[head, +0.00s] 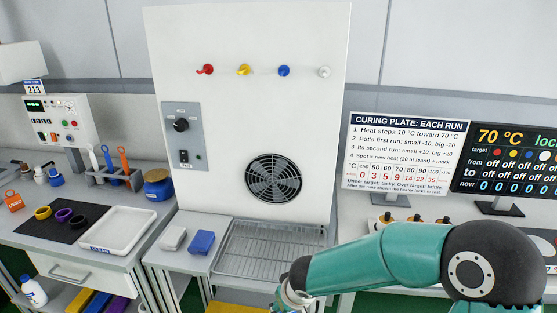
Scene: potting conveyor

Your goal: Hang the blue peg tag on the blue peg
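The blue peg (284,71) is on the tall white panel (240,130), third from the left in a row with a red peg (205,69), a yellow peg (243,70) and a white peg (324,72). Nothing is seen hanging on the blue peg. I cannot make out a blue peg tag for certain. My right arm reaches in from the right, low in the view. Its gripper (287,301) is at the bottom edge, partly cut off, so its fingers and anything in them are hidden. My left gripper is not in view.
A wire rack tray (270,244) lies below the panel, with a blue block (201,243) and a light grey block (173,238) to its left. The left bench holds a white tray (118,231), a dark mat (42,226) with rings, and an orange tag-like piece (13,201).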

